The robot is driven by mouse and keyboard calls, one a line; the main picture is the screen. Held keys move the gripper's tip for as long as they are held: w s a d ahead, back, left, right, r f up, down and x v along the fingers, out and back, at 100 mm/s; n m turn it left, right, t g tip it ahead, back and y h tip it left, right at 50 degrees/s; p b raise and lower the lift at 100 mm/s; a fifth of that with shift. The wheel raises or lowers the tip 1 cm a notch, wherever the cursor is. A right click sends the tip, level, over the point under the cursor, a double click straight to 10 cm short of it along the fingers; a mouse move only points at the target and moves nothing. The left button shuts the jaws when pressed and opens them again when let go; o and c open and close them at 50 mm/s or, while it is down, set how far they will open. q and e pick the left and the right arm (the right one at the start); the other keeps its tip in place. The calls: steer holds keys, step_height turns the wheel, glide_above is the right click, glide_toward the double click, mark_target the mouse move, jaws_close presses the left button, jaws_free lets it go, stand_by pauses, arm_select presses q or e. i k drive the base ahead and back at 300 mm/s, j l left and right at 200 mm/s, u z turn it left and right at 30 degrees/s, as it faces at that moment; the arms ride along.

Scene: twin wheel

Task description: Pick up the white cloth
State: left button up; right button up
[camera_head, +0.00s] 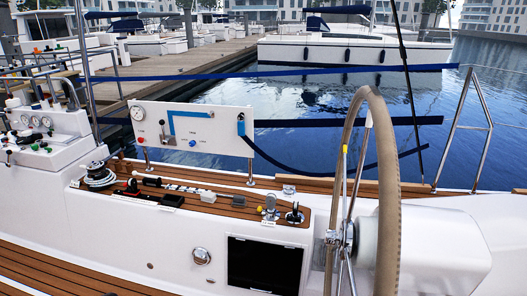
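I cannot make out a white cloth in the head view; several surfaces here are white, and a cloth could be hidden or too small to tell. Neither of my grippers shows in the view. A wood-topped ledge (235,204) carries a dark winch with pale rope (98,176) at its left end. Several small dark, red, grey and yellow items lie along it.
A large beige-rimmed steering wheel (386,190) stands at the right, seen nearly edge-on. A white panel (190,127) with a gauge and blue pipe stands on posts behind the ledge. A white gauge console (42,135) is at the left. Water (300,110) lies beyond.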

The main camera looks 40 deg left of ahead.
mark_target(210, 198)
steer(key=u, duration=1.85)
